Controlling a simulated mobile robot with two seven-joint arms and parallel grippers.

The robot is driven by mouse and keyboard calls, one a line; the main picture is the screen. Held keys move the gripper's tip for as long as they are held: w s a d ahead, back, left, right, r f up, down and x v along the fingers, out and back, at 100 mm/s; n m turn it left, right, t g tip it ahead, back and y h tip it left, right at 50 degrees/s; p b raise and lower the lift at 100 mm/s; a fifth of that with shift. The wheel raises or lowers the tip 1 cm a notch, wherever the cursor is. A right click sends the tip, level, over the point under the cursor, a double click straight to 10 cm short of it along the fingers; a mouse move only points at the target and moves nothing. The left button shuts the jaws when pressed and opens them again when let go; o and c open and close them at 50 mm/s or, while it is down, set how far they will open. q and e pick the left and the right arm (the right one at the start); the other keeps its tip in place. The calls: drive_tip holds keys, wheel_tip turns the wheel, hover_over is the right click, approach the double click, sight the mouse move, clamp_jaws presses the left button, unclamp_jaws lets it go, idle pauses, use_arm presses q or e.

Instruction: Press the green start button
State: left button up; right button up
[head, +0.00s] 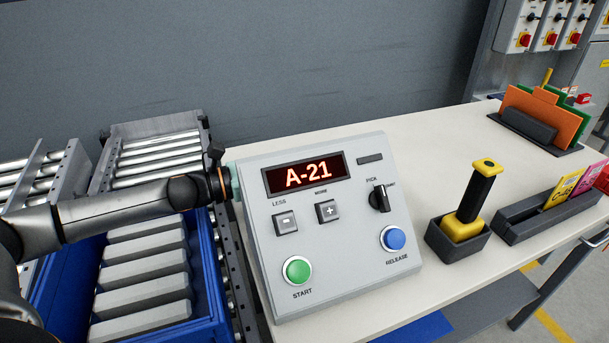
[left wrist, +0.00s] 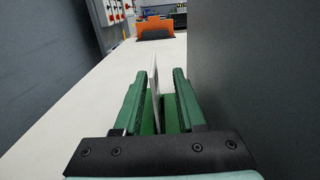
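The green start button (head: 297,270) sits at the lower left of the grey sloped console (head: 345,258), above the word START. Nothing covers it in the head view. My left arm comes in from the left, and its wrist end is at the console's left edge. The console hides my left gripper's fingers in the head view. In the left wrist view my left gripper (left wrist: 160,70) has green fingers set apart, with a thin pale sheet (left wrist: 155,75) edge-on between them. Whether they clamp it is unclear. My right gripper is not in view.
The console has a red A-21 display (head: 306,174), a blue release button (head: 393,238), minus and plus keys and a black knob (head: 379,198). A yellow-black handled tool (head: 474,200) stands to its right, near a card rack (head: 545,215). A blue crate (head: 208,270) is at left.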

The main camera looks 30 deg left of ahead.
use_arm(q)
drive_tip(key=x, duration=0.2)
drive_tip(key=p+x, duration=0.1)
drive_tip(key=x, duration=0.2)
drive_tip(key=shift+w+r+p, duration=0.25)
drive_tip(key=shift+w+p, duration=0.15)
drive_tip(key=shift+w, duration=0.1)
clamp_jaws()
idle(0.4)
